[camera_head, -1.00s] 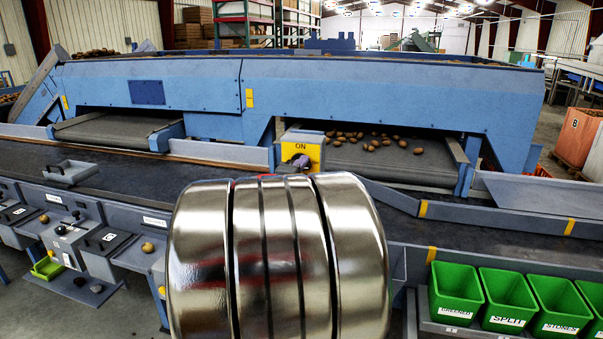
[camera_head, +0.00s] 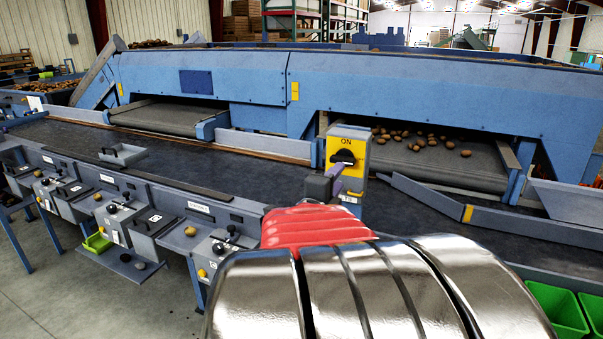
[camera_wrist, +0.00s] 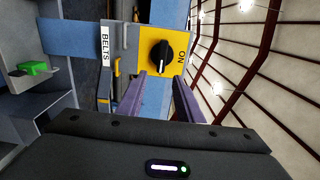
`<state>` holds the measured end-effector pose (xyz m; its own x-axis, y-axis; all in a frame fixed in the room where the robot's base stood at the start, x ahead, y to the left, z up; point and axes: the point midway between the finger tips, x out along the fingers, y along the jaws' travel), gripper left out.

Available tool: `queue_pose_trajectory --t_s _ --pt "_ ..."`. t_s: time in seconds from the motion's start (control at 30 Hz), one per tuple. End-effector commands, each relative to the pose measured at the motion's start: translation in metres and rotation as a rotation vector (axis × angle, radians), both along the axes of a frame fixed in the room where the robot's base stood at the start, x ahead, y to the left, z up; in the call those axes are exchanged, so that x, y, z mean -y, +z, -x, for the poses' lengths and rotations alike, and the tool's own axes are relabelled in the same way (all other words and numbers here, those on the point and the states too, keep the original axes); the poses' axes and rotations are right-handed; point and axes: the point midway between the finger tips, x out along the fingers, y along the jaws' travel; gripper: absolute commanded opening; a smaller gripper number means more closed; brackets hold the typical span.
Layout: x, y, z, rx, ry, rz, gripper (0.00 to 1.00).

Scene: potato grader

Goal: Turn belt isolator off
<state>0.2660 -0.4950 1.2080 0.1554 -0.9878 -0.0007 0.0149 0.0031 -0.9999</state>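The belt isolator is a yellow plate (camera_head: 355,135) on a grey box, marked ON at its top. Its black rotary knob (camera_head: 344,157) shows above my gripper (camera_head: 338,176). In the wrist view, turned sideways, the knob (camera_wrist: 160,56) lies crosswise to the direction of the ON mark (camera_wrist: 182,56). A BELTS label (camera_wrist: 105,50) is on the box. My gripper (camera_wrist: 158,80) has two purple fingers spread apart, one to each side of the knob's line. They appear short of the knob with nothing between them; the exact gap cannot be told.
The dark conveyor (camera_head: 255,172) runs in front of the blue grader (camera_head: 400,85). Potatoes lie on the belt (camera_head: 440,160) right of the isolator. Green bins (camera_head: 558,308) stand at lower right. Control boxes (camera_head: 120,210) line the left front. My shiny arm hides the lower middle.

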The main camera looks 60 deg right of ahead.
Motion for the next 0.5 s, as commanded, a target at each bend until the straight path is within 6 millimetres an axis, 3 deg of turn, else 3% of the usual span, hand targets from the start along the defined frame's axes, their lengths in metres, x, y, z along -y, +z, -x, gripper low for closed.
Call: queue_pose_trajectory --t_s 0.3,0.5 --pt "-0.042 0.000 0.006 0.002 0.002 0.001 0.33" --pt "-0.054 -0.001 0.009 0.000 0.001 -0.001 0.33"
